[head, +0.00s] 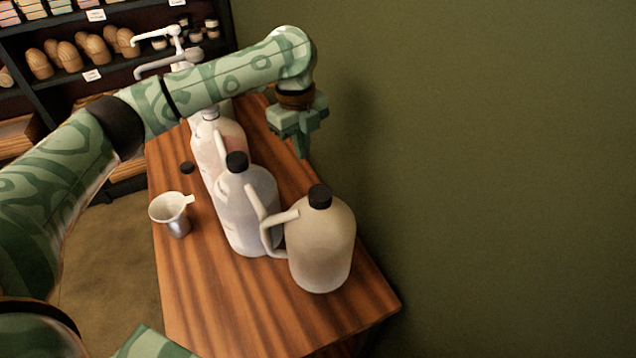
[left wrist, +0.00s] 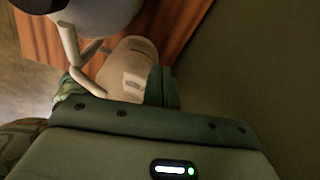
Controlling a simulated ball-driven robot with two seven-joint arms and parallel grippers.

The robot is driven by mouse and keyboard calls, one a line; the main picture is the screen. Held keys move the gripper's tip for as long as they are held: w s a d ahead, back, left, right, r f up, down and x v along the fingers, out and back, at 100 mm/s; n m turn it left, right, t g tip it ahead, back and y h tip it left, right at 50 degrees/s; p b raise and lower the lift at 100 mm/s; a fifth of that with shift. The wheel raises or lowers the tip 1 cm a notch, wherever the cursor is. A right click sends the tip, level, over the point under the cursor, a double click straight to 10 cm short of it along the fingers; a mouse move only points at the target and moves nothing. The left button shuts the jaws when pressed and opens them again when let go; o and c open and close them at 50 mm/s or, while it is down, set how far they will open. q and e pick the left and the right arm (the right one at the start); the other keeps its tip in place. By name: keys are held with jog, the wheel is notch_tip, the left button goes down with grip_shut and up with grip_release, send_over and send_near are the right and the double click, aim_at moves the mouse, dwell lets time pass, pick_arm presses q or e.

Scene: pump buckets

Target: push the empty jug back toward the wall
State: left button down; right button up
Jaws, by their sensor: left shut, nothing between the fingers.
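Several jugs stand in a row on the wooden table. The nearest is a beige jug (head: 322,255) with a black cap. A pale grey-white jug (head: 245,205) with a black cap is beside it, and a pinkish-white jug (head: 222,150) stands farther back, partly behind my arm. I cannot tell which one is empty. My left gripper (head: 303,150) is shut and empty, fingers pointing down on the wall side of the jugs, apart from them in the head view. In the left wrist view, the gripper fingers (left wrist: 162,87) show beside a beige jug (left wrist: 128,70). My right gripper is not in view.
The green wall (head: 480,150) runs along the table's right side. White pump spouts (head: 160,38) show at the back, before a shelf (head: 120,70).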

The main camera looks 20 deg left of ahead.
pick_arm(q)
notch_tip(320, 180, down, 10)
jog(key=s+d+b, duration=0.2)
jog(key=b, duration=0.3)
jog(key=shift+s+d+y, duration=0.15)
jog(key=shift+s+y, duration=0.15)
jog(key=shift+s, duration=0.1)
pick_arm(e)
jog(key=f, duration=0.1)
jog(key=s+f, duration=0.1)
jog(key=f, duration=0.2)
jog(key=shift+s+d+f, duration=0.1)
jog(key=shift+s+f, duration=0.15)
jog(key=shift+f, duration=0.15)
pick_arm(q)
jog(key=s+d+p, duration=0.1)
jog(key=d+p, duration=0.1)
jog(key=p, duration=0.2)
jog(key=s+d+p, duration=0.1)
jog(key=d+p, duration=0.1)
jog(key=p, duration=0.1)
jog(key=shift+s+p, duration=0.15)
jog(key=shift+p, duration=0.25)
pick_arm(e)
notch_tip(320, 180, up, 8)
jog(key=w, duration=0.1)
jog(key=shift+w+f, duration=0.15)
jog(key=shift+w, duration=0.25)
